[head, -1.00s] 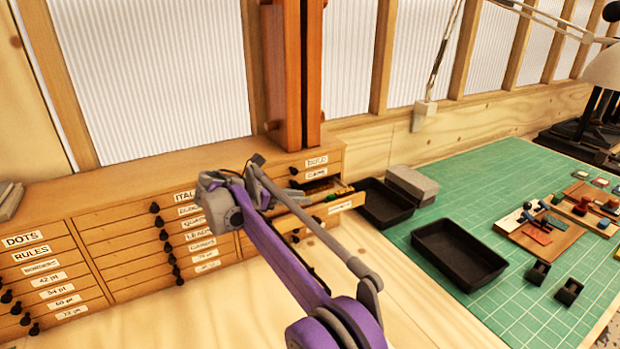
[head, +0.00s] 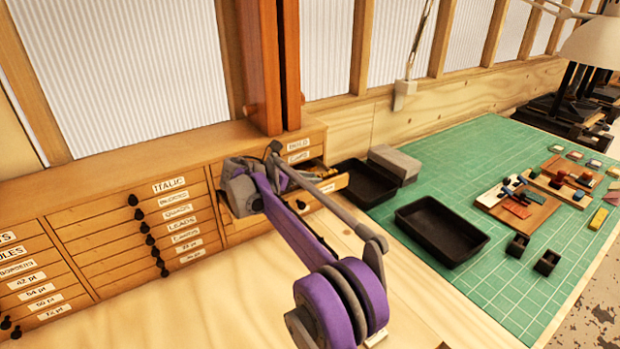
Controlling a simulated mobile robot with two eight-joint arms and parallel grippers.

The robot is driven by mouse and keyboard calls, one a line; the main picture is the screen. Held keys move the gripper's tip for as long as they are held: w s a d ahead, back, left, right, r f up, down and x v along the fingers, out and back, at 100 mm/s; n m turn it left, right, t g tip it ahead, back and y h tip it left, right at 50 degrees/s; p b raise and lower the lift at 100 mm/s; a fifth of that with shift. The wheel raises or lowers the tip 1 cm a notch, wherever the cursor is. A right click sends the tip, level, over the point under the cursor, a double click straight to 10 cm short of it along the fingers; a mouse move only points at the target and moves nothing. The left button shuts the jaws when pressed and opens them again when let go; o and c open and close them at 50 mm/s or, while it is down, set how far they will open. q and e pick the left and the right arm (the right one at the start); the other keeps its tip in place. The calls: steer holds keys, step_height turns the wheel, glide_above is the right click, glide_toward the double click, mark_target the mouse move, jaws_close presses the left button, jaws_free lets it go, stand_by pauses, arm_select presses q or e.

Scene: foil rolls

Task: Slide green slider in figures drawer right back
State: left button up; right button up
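An open drawer (head: 334,184) sticks out of the right-hand column of the wooden type cabinet (head: 110,188). Its label is too small to read, and my arm covers its left part. Only a sliver of its contents shows, and I cannot make out a green slider. My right arm reaches in from the lower right, and my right gripper (head: 279,153) is at the cabinet front, over the left part of the open drawer. Its fingertips are too small and too covered to tell whether they are open or hold anything. My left gripper is out of view.
Two black trays (head: 441,230) (head: 362,184) and a grey block (head: 394,163) are right of the drawer. A green cutting mat (head: 480,290) holds small coloured pieces on boards. Bare bench (head: 170,310) lies in front.

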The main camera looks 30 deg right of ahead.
steer(key=shift+d, duration=0.1)
jaws_close()
stand_by(1.4)
